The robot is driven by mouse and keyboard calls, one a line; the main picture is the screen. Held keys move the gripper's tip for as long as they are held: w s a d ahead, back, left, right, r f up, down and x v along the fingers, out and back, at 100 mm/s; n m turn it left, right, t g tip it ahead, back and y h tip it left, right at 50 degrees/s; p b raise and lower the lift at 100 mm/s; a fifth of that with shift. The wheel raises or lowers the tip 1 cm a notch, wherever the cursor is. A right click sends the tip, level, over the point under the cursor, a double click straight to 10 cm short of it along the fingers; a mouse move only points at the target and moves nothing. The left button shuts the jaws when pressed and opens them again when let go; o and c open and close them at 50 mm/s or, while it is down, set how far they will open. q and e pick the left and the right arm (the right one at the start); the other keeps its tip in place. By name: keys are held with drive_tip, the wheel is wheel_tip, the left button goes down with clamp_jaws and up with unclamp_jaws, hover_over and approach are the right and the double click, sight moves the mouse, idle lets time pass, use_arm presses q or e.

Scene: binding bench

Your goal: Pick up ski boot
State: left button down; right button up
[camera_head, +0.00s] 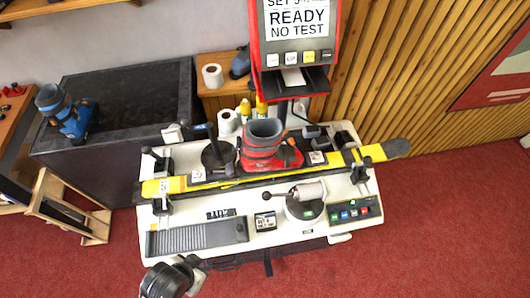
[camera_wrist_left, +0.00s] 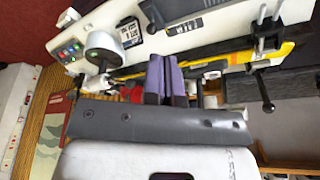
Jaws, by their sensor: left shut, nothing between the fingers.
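A red ski boot (camera_head: 270,155) with a dark grey cuff stands upright on the yellow and black ski (camera_head: 170,187), which lies across the white binding bench (camera_head: 215,212). In the left wrist view only a little red (camera_wrist_left: 132,93) shows behind my gripper, probably this boot. A blue and grey ski boot (camera_head: 70,122) stands at the far left. My left gripper (camera_head: 192,262) is at the front left of the bench, well apart from the red boot. In the left wrist view its purple fingers (camera_wrist_left: 166,80) are together and empty. My right gripper is not in view.
A red-framed display (camera_head: 298,25) rises behind the red boot. A lever device (camera_head: 305,203) and a button panel (camera_head: 354,211) are on the bench's front right. A dark counter (camera_head: 130,95) is at the back left. White rolls (camera_head: 212,76) stand behind.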

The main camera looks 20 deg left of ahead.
use_arm(q)
drive_tip(key=c, duration=1.9)
unclamp_jaws()
drive_tip(key=o, duration=0.9)
drive_tip(key=shift+o, duration=0.2)
drive_tip(key=shift+w, duration=0.15)
